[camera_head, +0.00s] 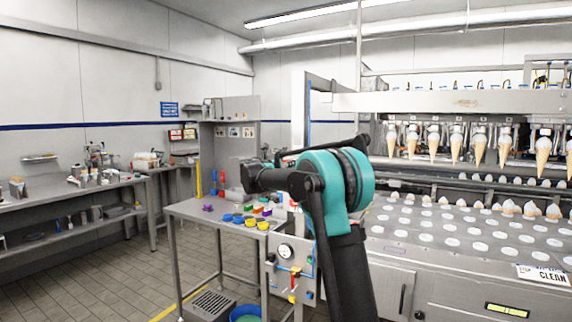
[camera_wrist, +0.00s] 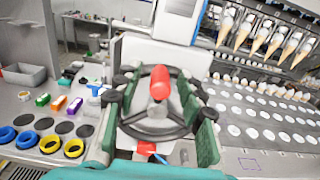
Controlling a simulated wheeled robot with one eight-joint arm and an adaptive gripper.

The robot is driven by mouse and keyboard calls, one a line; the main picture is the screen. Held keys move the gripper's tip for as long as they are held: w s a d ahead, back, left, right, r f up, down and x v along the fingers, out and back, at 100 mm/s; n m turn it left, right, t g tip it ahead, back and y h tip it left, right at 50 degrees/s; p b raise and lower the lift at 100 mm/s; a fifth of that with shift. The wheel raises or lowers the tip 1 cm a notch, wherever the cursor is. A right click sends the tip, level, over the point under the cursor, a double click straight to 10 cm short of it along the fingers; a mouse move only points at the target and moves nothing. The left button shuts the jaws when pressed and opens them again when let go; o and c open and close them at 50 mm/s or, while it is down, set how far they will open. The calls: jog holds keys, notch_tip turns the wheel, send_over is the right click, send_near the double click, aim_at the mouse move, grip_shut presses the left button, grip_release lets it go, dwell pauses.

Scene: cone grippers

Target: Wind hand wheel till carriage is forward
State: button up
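The hand wheel (camera_wrist: 133,118) is dark and spoked, with a red handle knob (camera_wrist: 160,82) standing up at its far side. It shows in the wrist view. My gripper (camera_wrist: 160,88) is open, with one green-padded finger on the left of the wheel and one on the right. The knob is between the fingers; I see no grip on it, and cannot tell whether the pads touch the rim. In the head view my arm hides the wheel and my gripper. A row of cones (camera_head: 455,149) hangs in holders under a steel beam (camera_head: 460,102), which may be the carriage.
The perforated steel deck (camera_head: 400,247) with white discs lies right of my arm. A small table (camera_head: 185,207) with colored rings and blocks stands left. A panel with a gauge (camera_head: 285,251) is just below my arm. The tiled floor (camera_head: 90,275) at left is open.

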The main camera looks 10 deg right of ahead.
jog(key=shift+c, duration=0.6)
grip_shut()
